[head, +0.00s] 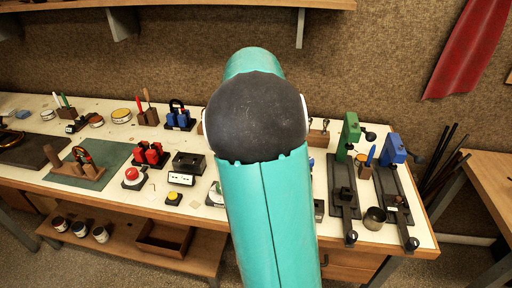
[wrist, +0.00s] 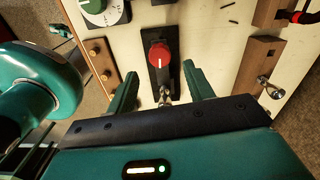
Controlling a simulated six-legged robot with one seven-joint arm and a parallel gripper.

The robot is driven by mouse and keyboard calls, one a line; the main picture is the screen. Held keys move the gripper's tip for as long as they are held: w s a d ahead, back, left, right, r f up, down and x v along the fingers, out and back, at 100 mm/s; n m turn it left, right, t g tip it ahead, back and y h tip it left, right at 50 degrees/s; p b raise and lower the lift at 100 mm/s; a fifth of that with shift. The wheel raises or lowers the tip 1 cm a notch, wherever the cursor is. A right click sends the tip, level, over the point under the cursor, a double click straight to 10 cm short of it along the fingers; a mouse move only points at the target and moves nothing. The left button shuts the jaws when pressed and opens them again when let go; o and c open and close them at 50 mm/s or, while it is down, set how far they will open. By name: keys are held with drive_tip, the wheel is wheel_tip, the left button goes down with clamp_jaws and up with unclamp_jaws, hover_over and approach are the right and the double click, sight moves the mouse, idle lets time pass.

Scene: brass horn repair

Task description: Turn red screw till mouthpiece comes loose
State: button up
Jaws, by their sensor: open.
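In the wrist view a red round knob with a white mark, apparently the red screw (wrist: 159,56), sits on a dark upright body over a black base plate. A silvery metal part, possibly the mouthpiece (wrist: 167,93), shows just below it, partly hidden by my gripper's dark edge. My gripper (wrist: 159,73) is open, with one teal finger to the left of the knob and one to the right. Both fingers are apart from it, and nothing is between them but the view of the knob and metal part. In the head view my arm hides this spot.
A wooden block with a silver fitting (wrist: 268,88) stands at right, and a wooden block with brass knobs (wrist: 100,62) at left. A green dial box (wrist: 98,12) is behind. Green (head: 349,135) and blue (head: 391,150) vises stand on the bench's right end.

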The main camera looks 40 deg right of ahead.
wheel_tip(320, 180, up, 9)
drive_tip(key=shift+f, duration=0.1)
idle(0.6)
